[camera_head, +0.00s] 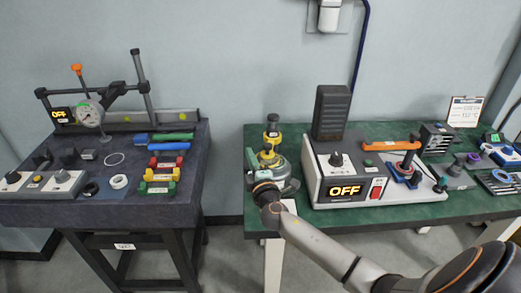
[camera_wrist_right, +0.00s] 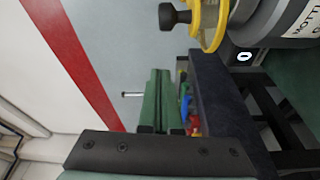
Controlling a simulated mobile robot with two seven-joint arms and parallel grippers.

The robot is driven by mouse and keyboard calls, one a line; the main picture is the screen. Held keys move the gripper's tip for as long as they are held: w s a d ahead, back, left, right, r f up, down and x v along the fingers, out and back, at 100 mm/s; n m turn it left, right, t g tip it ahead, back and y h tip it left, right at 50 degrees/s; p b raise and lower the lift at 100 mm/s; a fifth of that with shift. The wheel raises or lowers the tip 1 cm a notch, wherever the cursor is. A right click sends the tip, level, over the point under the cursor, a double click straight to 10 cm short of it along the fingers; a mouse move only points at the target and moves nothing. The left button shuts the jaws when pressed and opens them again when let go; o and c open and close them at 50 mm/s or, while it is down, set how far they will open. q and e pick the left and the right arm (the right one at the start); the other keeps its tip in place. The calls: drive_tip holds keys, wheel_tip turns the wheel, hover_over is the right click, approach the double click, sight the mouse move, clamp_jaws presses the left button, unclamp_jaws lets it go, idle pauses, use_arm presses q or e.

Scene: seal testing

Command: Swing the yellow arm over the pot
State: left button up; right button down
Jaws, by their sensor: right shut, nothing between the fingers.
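The grey pot (camera_head: 279,163) stands at the left end of the green table, with a yellow part, which looks like the yellow arm (camera_head: 272,141), above it with a dark knob on top. The right wrist view shows a curved yellow piece (camera_wrist_right: 208,28) with a black knob beside the labelled grey body of the pot (camera_wrist_right: 288,24). My right gripper (camera_head: 262,181) is low at the front of the pot, partly hidden by its own wrist. Its green fingers (camera_wrist_right: 160,75) are together and empty, apart from the yellow piece. My left gripper is out of view.
Right of the pot stands a white box (camera_head: 347,178) with an OFF display and an orange lever (camera_head: 391,145). A dark left table (camera_head: 120,195) holds a dial gauge (camera_head: 89,114) and coloured blocks. A gap separates the two tables.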

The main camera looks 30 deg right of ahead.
sight(271, 147)
drive_tip(key=d, duration=0.2)
drive_tip(key=w+d, duration=0.1)
drive_tip(key=d, duration=0.1)
drive_tip(key=shift+w+d+f+p, duration=0.1)
drive_tip(key=shift+f+p, duration=0.1)
drive_tip(key=shift+p, duration=0.2)
drive_tip(key=shift+s+d+f, duration=0.15)
drive_tip(key=shift+s+d, duration=0.05)
drive_tip(key=shift+s, duration=0.05)
drive_tip(key=shift+s+d+b, duration=0.8)
drive_tip(key=shift+s+d, duration=0.25)
drive_tip(key=shift+d, duration=0.15)
